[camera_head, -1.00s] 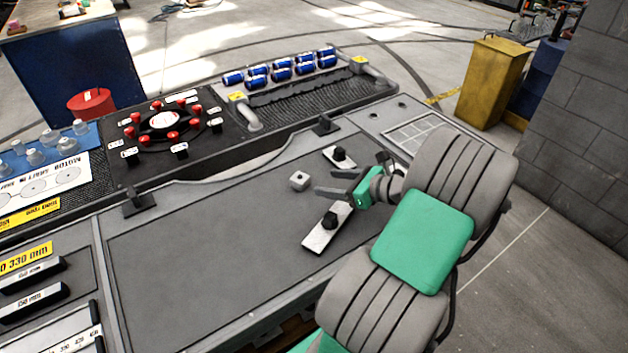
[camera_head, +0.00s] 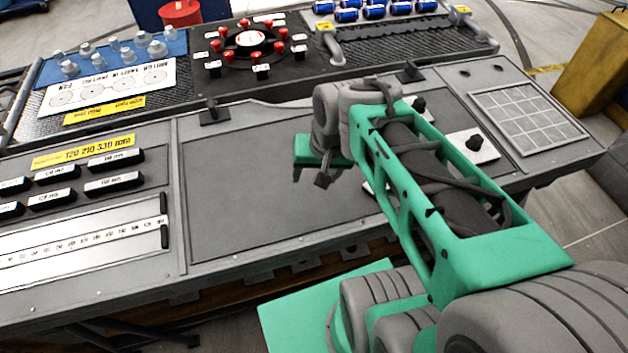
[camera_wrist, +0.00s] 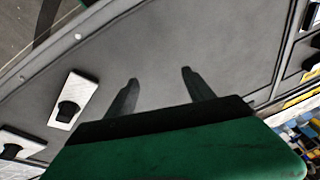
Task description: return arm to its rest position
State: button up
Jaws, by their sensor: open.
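My arm reaches over the grey workbench (camera_head: 260,185) in the head view, folded with its green and grey links in front. My gripper (camera_head: 320,178) hangs over the bare middle panel; its fingers are partly hidden there. In the wrist view my gripper (camera_wrist: 160,77) shows two dark fingers spread apart, with only grey surface between them. Nothing is held.
A white plate with a black knob (camera_head: 488,153) lies right of my forearm; another knob (camera_head: 418,105) is partly covered behind it. Two such plates show in the wrist view (camera_wrist: 88,92). Red-knobbed dial (camera_head: 250,40) and blue cans (camera_head: 375,11) stand at the back.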

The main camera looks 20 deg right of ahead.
jog(key=s+n, duration=0.1)
jog(key=s+a+n, duration=0.1)
jog(key=n, duration=0.1)
jog(key=shift+s+a+r+n+h, duration=0.2)
jog(key=shift+s+r+n+h, duration=0.1)
jog(key=shift+s+r+h, duration=0.1)
jog(key=shift+w+r+p, duration=0.1)
jog(key=shift+r+p, duration=0.85)
jog(key=shift+r, duration=0.15)
